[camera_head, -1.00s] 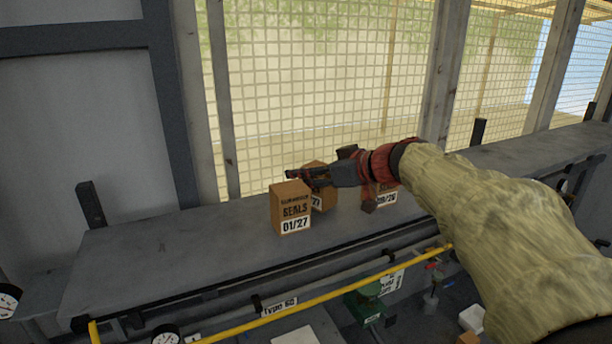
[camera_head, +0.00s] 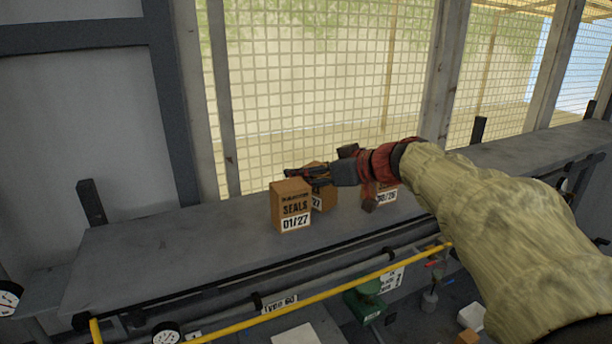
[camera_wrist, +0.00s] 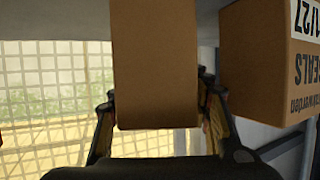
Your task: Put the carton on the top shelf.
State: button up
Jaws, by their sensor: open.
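A brown carton marked SEALS 01/27 (camera_head: 290,207) stands upright on the grey top shelf (camera_head: 180,250). A second brown carton (camera_head: 325,196) stands just behind it to the right, partly hidden by my gripper (camera_head: 307,174). In the wrist view a plain-sided carton (camera_wrist: 155,65), which looks like this second one, is between the fingers of my gripper (camera_wrist: 158,110). The jaws are open around it. The SEALS 01/27 carton also shows in the wrist view (camera_wrist: 262,70), upside down and beside the right finger.
A third carton (camera_head: 386,194) stands on the shelf to the right, partly hidden by my wrist. A mesh window (camera_head: 310,90) runs behind the shelf. A yellow rail (camera_head: 330,295) and gauges (camera_head: 166,335) lie below its front edge. The shelf's left part is clear.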

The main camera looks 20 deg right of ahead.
jog(key=b+v, duration=0.1)
jog(key=v, duration=1.1)
jog(key=shift+f, duration=0.1)
